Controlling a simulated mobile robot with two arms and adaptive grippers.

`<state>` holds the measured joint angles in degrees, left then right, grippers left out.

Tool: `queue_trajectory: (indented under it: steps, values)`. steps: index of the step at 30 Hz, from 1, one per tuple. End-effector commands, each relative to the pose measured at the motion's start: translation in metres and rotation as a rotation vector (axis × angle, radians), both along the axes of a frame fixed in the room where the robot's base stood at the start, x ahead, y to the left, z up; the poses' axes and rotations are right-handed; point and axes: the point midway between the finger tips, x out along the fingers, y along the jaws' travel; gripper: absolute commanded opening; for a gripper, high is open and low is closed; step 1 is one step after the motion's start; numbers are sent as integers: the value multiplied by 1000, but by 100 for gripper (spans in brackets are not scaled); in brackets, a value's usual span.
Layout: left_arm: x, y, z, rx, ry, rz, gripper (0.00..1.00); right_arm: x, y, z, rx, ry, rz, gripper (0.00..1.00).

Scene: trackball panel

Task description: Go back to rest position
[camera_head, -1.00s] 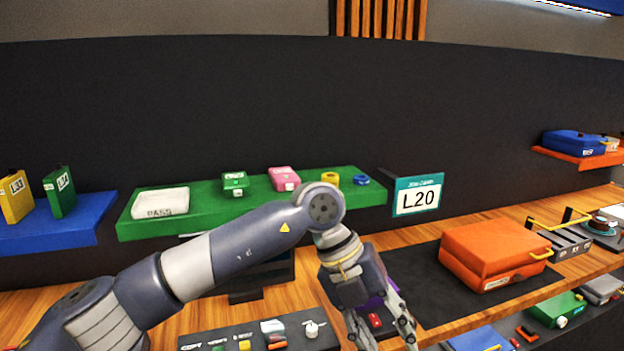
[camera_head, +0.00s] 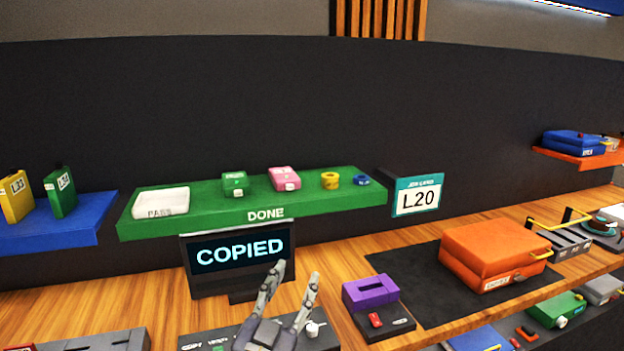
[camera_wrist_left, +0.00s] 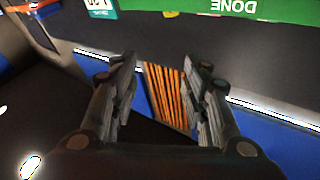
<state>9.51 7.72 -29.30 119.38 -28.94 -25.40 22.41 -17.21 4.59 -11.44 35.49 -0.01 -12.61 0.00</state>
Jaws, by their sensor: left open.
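My left gripper (camera_head: 289,290) is at the bottom centre of the head view, fingers spread and pointing up, with nothing between them. It hangs in front of the trackball panel (camera_head: 202,337) and covers part of it. In the left wrist view the open fingers (camera_wrist_left: 163,90) show no object between them, only the far wall and slats. The screen (camera_head: 240,250) behind the gripper reads "COPIED". My right gripper is not seen.
A purple block with a slot (camera_head: 371,291) stands on a dark base right of the gripper. An orange case (camera_head: 493,254) lies on a black mat (camera_head: 420,262). The green DONE shelf (camera_head: 210,197) holds several small items.

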Motion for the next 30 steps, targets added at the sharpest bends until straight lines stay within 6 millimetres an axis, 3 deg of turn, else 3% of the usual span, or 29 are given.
queue_trajectory:
  steps: [1, 5, 9, 12, 18, 26, 30]
  values:
    - [-5, 21, -33, -9, 115, 55, 42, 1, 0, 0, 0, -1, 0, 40]
    - [-30, 71, -116, -3, 412, 177, 42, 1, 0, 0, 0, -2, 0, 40]
    - [-86, 113, -197, 28, 728, 259, 42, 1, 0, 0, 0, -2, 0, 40]
    - [-134, 133, -241, 58, 930, 288, 42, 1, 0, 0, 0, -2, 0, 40]
    - [-218, 157, -290, 112, 1224, 300, 42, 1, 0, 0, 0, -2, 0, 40]
    - [-310, 172, -316, 175, 1504, 272, 42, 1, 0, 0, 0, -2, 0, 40]
    - [-298, 170, -360, 179, 1513, 271, 42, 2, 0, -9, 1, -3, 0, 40]
